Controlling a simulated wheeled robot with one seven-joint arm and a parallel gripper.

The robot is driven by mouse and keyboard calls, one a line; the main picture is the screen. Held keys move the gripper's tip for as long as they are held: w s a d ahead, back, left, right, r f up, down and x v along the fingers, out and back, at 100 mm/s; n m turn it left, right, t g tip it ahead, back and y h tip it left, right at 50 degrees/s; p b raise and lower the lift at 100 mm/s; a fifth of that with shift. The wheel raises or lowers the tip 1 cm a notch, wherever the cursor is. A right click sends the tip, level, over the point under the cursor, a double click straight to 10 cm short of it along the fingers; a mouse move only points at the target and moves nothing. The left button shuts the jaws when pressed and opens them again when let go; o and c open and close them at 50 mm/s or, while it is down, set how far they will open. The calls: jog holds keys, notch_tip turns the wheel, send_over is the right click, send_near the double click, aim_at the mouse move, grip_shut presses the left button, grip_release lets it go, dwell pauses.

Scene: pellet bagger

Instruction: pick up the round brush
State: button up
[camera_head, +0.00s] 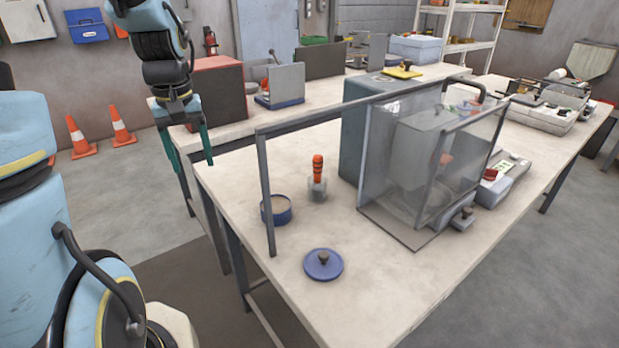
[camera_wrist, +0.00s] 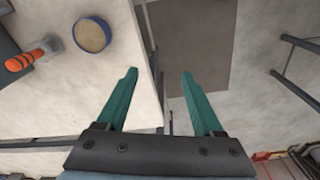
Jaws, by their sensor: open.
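The round brush (camera_head: 318,178) has an orange handle with dark bands and a grey, pale lower end. In the head view it stands upright on the table (camera_head: 240,180), behind and right of a blue tin. In the wrist view the brush (camera_wrist: 33,54) shows at the upper left. My gripper (camera_head: 191,160) is open and empty, with two teal fingers pointing down near the table's left edge, well left of the brush. In the wrist view my gripper (camera_wrist: 159,75) has a wide gap between its fingers, over the table edge and floor.
The blue tin (camera_head: 277,215) with pale contents stands beside the brush. A blue lid (camera_head: 323,265) with a dark knob lies in front. A grey rail frame (camera_head: 265,185) crosses the table's left side. A clear-walled machine (camera_head: 410,150) stands right of the brush.

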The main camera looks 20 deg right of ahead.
jog(key=d+b, duration=0.1)
jog(key=d, duration=0.8)
jog(key=w+d+g+b, duration=0.1)
jog(key=d, duration=0.9)
jog(key=w+d+n+g+b, duration=0.1)
jog(key=d+b, duration=0.1)
jog(key=d, duration=0.8)
jog(key=shift+w+d+f, duration=0.2)
jog(key=shift+w+f, duration=0.05)
jog(key=p, duration=0.1)
send_near(318, 183)
jog(key=shift+w+d+f, duration=0.1)
jog(key=shift+w+d, duration=0.15)
jog(key=shift+d, duration=0.4)
jog(key=shift+s+a+f+p, duration=0.15)
jog(key=shift+f+p, duration=0.25)
jog(key=shift+f, duration=0.5)
jog(key=shift+s+a+f+p, duration=0.15)
jog(key=shift+f+p, duration=0.25)
jog(key=shift+f, duration=0.5)
jog(key=shift+a+f+p, duration=0.1)
jog(key=shift+f+p, duration=0.3)
jog(key=shift+f, duration=0.45)
jog(key=shift+c, duration=0.4)
grip_shut()
